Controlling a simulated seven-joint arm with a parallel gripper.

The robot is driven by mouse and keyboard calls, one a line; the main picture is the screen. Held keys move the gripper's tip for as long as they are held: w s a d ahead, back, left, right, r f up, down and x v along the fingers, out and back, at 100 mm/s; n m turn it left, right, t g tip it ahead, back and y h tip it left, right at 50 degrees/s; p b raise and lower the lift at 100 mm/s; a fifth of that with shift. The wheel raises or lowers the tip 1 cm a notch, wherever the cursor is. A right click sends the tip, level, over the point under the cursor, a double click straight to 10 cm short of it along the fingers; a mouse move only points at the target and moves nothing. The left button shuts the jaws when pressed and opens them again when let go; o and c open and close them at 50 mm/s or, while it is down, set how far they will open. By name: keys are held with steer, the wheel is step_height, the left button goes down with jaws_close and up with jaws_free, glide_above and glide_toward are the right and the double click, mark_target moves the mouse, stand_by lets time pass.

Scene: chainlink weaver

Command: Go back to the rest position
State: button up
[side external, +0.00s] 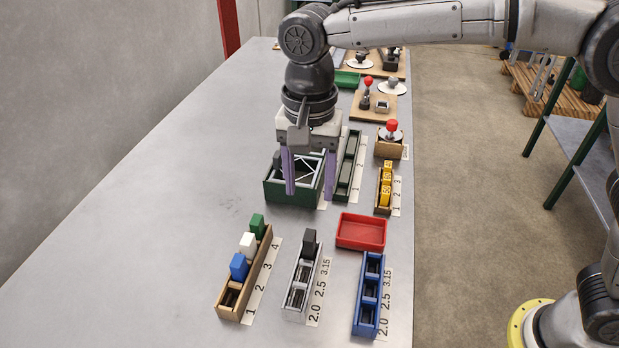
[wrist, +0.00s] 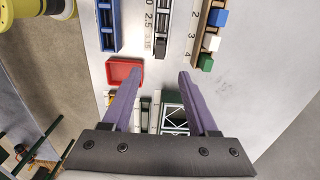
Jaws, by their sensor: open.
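My gripper (side external: 309,190) is open and empty, its two purple fingers pointing down above the table (side external: 150,205). In the side external view the fingers overlap a dark green box (side external: 275,191) with white bars in it. In the wrist view the fingers (wrist: 150,100) are spread wide with nothing between them. The barred box (wrist: 172,116) shows there beside the right finger. I cannot tell the exact height of the fingertips above the box.
A red tray (side external: 361,232), a wooden rack (side external: 248,272) with green, white and blue blocks, a grey rack (side external: 302,285) with a black block, and a blue rack (side external: 368,295) stand nearer. Fixtures with red knobs (side external: 391,125) stand farther back. The table's left side is clear.

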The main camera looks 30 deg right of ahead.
steer(key=shift+r, duration=0.2)
steer(key=s+d+r+m+t, duration=0.1)
steer(key=s+d+r+t, duration=0.1)
steer(key=s+d+r, duration=0.5)
steer(key=s+d+r+m+t, duration=0.1)
steer(key=d+r, duration=0.3)
steer(key=d, duration=0.8)
steer(key=s+d+f+n+t, duration=0.1)
steer(key=s+d+f+n, duration=0.2)
steer(key=s+f+n, duration=0.2)
steer(key=s+d+f+n+t, duration=0.1)
steer(key=s+d+f+n, duration=0.3)
steer(key=s, duration=0.4)
steer(key=shift+s+f+n+t, duration=0.35)
steer(key=shift+f+n, duration=0.25)
steer(key=shift+n, duration=0.4)
